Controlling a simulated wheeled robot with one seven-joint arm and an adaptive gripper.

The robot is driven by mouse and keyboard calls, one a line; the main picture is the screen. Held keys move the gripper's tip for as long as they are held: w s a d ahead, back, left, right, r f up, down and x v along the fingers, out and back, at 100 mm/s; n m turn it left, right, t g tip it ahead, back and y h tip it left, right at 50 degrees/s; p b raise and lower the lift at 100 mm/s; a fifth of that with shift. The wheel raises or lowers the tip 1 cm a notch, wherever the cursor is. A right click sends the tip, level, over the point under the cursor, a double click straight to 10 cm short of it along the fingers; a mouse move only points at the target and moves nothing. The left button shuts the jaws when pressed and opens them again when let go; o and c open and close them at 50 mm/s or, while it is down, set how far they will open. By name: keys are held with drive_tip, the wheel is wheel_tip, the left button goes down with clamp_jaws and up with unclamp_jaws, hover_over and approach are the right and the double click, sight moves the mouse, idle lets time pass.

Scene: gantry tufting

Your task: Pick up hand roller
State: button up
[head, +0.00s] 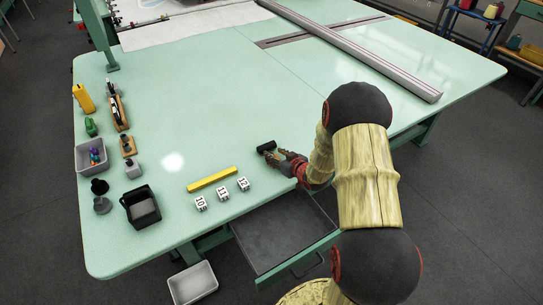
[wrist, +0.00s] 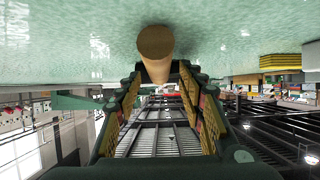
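The hand roller (head: 266,147) lies on the pale green table, its black roller head just past my fingertips in the head view. Its round wooden handle (wrist: 154,42) points end-on at the wrist camera. My gripper (head: 284,158) is low at the table's near edge, right of the roller head. In the wrist view my gripper (wrist: 162,72) is open, with a finger on each side and a clear gap between them. The handle end sits at the fingertips, between or just beyond them; I cannot tell which. I see no finger pressing on it. My gripper hides the handle in the head view.
An open drawer (head: 285,236) juts out below the near edge. A yellow bar (head: 212,179) and white numbered cubes (head: 223,193) lie to the left. A black box (head: 141,207), a grey bin (head: 90,155) and small tools stand further left. The table's middle is clear.

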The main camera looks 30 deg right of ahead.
drive_tip(key=shift+w+f, duration=0.15)
drive_tip(key=shift+w, duration=0.05)
drive_tip(key=shift+c, duration=1.1)
drive_tip(key=c, duration=0.8)
